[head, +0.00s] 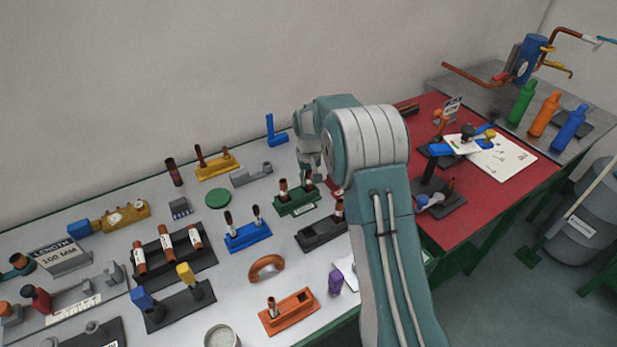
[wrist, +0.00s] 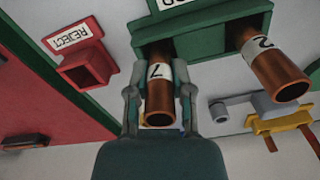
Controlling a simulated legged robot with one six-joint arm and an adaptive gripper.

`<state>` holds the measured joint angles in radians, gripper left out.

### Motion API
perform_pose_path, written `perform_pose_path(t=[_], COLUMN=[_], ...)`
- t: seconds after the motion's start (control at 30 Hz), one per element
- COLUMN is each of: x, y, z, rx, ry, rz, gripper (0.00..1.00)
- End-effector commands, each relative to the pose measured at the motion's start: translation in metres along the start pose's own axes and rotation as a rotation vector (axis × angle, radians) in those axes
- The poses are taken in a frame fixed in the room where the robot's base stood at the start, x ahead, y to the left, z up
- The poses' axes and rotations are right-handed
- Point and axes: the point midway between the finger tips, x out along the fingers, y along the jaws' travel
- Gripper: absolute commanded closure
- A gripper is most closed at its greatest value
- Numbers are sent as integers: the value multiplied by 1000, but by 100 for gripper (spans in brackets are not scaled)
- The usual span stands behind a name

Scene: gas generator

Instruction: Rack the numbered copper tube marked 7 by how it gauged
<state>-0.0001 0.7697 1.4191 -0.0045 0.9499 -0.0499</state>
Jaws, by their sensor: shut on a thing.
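The copper tube marked 7 (wrist: 160,95) stands between my gripper's fingers (wrist: 160,112) in the wrist view. Its far end meets a socket of the green rack (wrist: 205,40); how deep it sits I cannot tell. My gripper is shut on it. A copper tube marked 2 (wrist: 272,70) stands in the rack's other socket. The green rack's label is cut off at the frame edge. In the head view my gripper (head: 310,172) is over the green rack (head: 297,207), beside the other tube (head: 283,190). A red holder labelled REJECT (wrist: 80,60) is nearby.
A blue rack (head: 247,238) and a dark rack (head: 322,235) stand close to the green one. A yellow rack (head: 217,168) and a grey fixture (head: 251,175) are behind. A red table (head: 475,205) lies to the right.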

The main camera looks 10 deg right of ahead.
Motion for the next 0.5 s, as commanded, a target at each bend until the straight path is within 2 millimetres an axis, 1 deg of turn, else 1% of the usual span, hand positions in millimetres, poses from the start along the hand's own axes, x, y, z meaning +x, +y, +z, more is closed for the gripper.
perform_pose_path(t=[0.1,0.13,0.17,0.2,0.5], x=[3,3,3,3,3], y=[0,0,0,0,0], z=[0,0,0,0,0], rx=[0,0,0,0,0], ry=[0,0,1,0,0], rz=[0,0,0,0,0], gripper=[100,62,48,31,31])
